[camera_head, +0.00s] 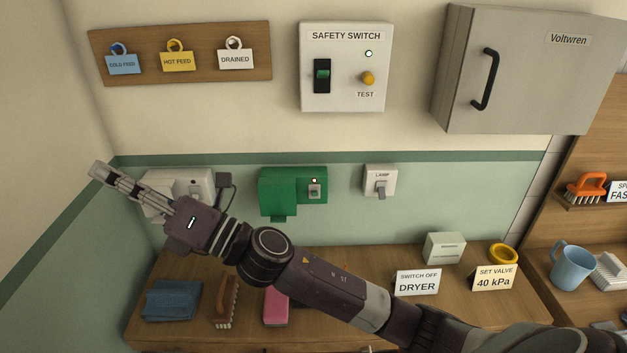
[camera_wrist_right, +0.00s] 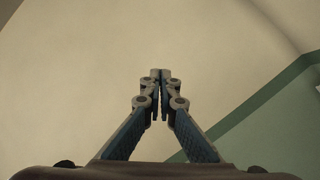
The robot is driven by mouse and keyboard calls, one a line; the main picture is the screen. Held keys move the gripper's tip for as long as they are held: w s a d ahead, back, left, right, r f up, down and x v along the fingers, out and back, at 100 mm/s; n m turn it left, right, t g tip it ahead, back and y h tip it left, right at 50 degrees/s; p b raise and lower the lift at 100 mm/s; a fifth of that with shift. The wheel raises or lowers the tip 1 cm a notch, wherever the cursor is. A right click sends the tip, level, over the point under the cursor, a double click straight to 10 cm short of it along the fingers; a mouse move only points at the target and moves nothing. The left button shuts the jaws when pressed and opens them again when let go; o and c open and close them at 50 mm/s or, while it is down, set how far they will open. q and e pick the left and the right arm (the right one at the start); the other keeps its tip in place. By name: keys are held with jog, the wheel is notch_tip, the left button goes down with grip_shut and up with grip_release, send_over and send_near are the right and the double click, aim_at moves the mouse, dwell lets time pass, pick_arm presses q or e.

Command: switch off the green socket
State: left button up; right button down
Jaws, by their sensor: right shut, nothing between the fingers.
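The green socket (camera_head: 280,190) is on the wall in the middle of the head view. A small grey rocker switch (camera_head: 314,191) with a lit red-orange dot above it sits on its right part. My right gripper (camera_head: 97,170) is shut and empty. It points up and left, to the left of the green socket and in front of the wall by a white socket. In the right wrist view its fingertips (camera_wrist_right: 160,75) meet against bare cream wall. My right forearm passes below the green socket. My left gripper does not show.
A white socket (camera_head: 201,181) with a dark plug is partly behind my right gripper. A lamp switch (camera_head: 380,182) is right of the green socket. Above are a safety switch panel (camera_head: 343,92) and a grey cabinet (camera_head: 515,70). A "SWITCH OFF DRYER" card (camera_head: 417,282) stands on the counter.

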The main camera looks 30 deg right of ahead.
jog(key=s+a+n+g+y, duration=0.1)
jog(key=s+a+n+g, duration=0.25)
jog(key=n+g, duration=0.5)
jog(key=s+a+n+g+y, duration=0.15)
jog(key=a+n+g, duration=0.3)
jog(key=n, duration=0.65)
jog(key=w+d+f+n+h, duration=0.2)
jog(key=d+f+n+h, duration=0.25)
jog(key=d+h, duration=0.2)
jog(key=w+d+f+n+h, duration=0.25)
jog(key=d+n+h, duration=0.25)
jog(key=d, duration=0.3)
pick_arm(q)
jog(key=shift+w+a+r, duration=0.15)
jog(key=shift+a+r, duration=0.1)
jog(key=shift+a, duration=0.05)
pick_arm(e)
jog(key=d+r+h, duration=0.3)
jog(key=d, duration=0.6)
jog(key=d+r+h, duration=0.3)
jog(key=d, duration=0.7)
jog(key=d+r+n+h, duration=0.1)
jog(key=d+h, duration=0.3)
jog(key=d, duration=0.6)
jog(key=shift+v, duration=0.95)
jog(key=shift+s, duration=0.15)
